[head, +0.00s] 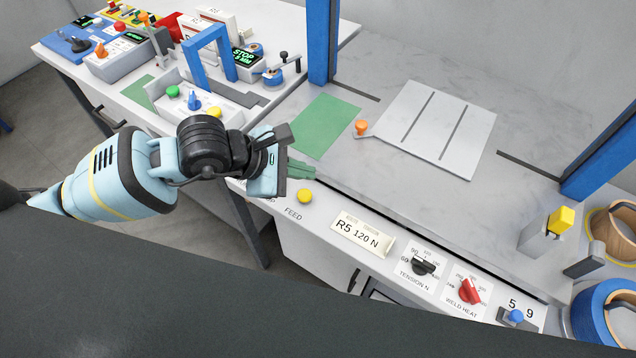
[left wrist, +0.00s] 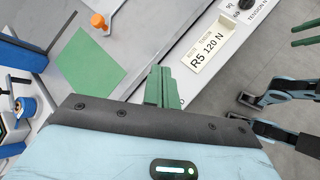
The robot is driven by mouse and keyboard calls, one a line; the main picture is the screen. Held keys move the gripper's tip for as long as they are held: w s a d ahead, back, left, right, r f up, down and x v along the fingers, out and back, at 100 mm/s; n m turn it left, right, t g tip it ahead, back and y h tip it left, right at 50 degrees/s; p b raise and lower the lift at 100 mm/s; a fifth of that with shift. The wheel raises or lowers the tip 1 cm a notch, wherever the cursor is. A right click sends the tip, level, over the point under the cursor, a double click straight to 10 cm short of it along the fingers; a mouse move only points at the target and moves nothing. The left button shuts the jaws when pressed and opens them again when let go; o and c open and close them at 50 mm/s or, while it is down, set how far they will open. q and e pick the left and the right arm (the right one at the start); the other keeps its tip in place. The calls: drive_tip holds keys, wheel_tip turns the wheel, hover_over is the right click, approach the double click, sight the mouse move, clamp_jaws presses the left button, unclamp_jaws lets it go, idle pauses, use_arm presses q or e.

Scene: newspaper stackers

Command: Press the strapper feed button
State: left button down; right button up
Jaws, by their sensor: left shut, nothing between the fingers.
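The yellow feed button (head: 305,195) sits on the light front panel of the strapper, just above the printed word FEED in the head view. My left gripper (head: 312,172) is shut and empty. Its green fingertips are just beyond the button in the picture, with a small gap between them and the button; their height over the panel is hard to tell. In the left wrist view the shut fingers (left wrist: 159,72) point at the panel edge beside the R5 120 N label (left wrist: 206,50), and the button is not visible. Two parted green fingers of my right gripper (left wrist: 293,36) show at the right edge.
Right of the button on the panel are the tension knob (head: 424,265), the red weld heat knob (head: 467,291) and a blue knob (head: 516,316). A green mat (head: 322,125), an orange knob (head: 361,127) and a blue post (head: 322,40) stand behind. Another console (head: 205,105) is at left.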

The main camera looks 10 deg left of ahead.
sight(300, 196)
use_arm(q)
drive_tip(key=shift+w+a+r+m+t+y, duration=0.2)
drive_tip(key=shift+w+a+y, duration=0.1)
drive_tip(key=shift+w+a, duration=0.2)
drive_tip(key=shift+w+a+r+m+t+y, duration=0.1)
drive_tip(key=shift+w+a+r+t+y, duration=0.1)
drive_tip(key=shift+w+a+y, duration=0.25)
use_arm(e)
drive_tip(key=shift+w+d, duration=0.3)
use_arm(q)
drive_tip(key=shift+w+f, duration=0.1)
use_arm(e)
drive_tip(key=shift+s, duration=0.1)
use_arm(q)
drive_tip(key=shift+f, duration=0.1)
use_arm(e)
drive_tip(key=shift+s+f, duration=0.1)
drive_tip(key=shift+f, duration=0.05)
